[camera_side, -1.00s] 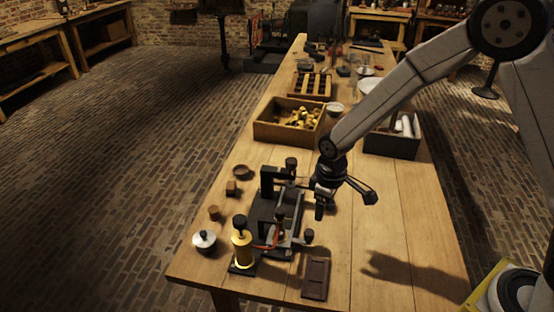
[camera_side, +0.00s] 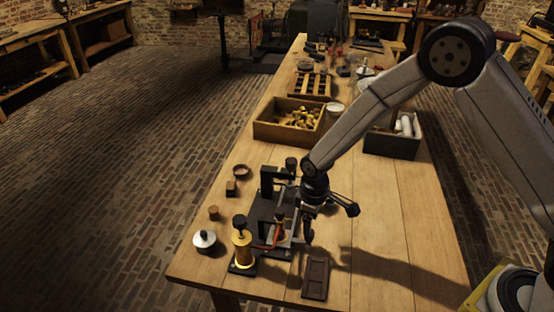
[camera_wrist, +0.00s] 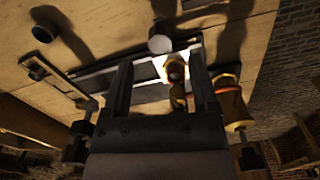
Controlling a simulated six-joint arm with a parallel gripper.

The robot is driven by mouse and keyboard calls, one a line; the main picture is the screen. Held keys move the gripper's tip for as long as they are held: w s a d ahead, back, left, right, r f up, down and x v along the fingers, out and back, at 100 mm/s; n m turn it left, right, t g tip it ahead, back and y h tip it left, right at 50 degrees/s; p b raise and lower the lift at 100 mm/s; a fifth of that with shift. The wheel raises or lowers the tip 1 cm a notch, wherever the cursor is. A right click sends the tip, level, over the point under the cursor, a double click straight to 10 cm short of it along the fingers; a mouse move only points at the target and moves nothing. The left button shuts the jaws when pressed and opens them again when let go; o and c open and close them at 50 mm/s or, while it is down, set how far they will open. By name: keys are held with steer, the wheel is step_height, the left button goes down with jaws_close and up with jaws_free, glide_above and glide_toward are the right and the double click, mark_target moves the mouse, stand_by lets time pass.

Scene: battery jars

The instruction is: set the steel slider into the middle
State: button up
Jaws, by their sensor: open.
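The black-based apparatus (camera_side: 262,207) stands near the front of the table, with upright posts and grey metal rails. I take a pale metal piece (camera_wrist: 160,72) on the rails to be the steel slider; in the side view it is hard to pick out beside my gripper. My gripper (camera_side: 307,238) points down at the apparatus's right side, low over it. In the wrist view my gripper (camera_wrist: 160,62) has its two fingers apart, with the pale metal and a brass post (camera_wrist: 175,70) showing between them. I cannot tell whether the fingers touch anything.
A brass cylinder (camera_side: 242,250) with an orange wire stands at the apparatus's front left. A dark slab (camera_side: 315,279) lies to the front right. A silver lidded pot (camera_side: 205,243) and small wooden blocks (camera_side: 231,188) are left. A box of brass parts (camera_side: 278,133) stands behind.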

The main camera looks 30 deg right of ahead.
mark_target(291, 235)
steer(key=shift+f, duration=2.5)
jaws_close()
